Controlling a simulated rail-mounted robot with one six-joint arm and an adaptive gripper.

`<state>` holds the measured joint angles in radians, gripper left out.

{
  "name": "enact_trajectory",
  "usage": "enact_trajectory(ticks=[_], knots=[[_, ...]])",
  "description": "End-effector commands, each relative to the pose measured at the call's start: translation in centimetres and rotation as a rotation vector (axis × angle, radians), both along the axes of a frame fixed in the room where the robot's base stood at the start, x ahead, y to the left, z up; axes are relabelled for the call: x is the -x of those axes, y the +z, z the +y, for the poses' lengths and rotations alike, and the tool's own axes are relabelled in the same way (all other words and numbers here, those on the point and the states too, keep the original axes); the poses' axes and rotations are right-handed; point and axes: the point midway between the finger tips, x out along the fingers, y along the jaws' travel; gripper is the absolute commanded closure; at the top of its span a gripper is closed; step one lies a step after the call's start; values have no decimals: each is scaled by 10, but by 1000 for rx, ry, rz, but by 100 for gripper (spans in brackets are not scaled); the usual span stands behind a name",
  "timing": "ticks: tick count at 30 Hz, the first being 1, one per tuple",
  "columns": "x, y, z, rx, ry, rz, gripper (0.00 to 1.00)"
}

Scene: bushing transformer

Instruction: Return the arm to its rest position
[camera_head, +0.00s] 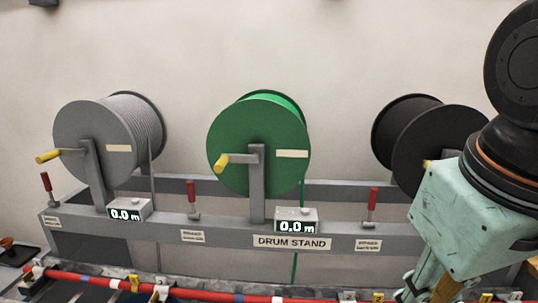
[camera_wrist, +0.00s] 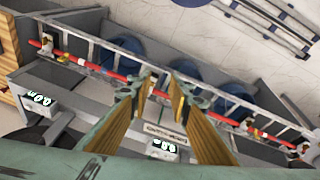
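My arm (camera_head: 475,215) stands at the right of the head view, with its pale green gripper body pointing down in front of the drum stand (camera_head: 335,232). My gripper (camera_wrist: 160,82) shows in the wrist view with its two tan-padded fingers apart. I see nothing held between them; the stand's label and a display show through the gap. In the head view the fingers run down to the bottom edge near the red bar, and their tips are not clear there.
Grey (camera_head: 108,140), green (camera_head: 258,145) and black (camera_head: 430,145) drums stand along the back, the black one partly behind my arm. Two meters (camera_head: 128,210) (camera_head: 296,222) read 0.0 m. A red bar (camera_head: 205,295) crosses the front. The wall area above the drums is clear.

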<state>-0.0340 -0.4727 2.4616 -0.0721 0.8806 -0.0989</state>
Motion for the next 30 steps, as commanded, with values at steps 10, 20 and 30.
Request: enact_trajectory(ticks=[10,20,30], knots=[[33,9,7,-76,-124,-58,82],[41,10,9,-97,-156,-72,82],[41,10,9,-97,-155,-72,82]])
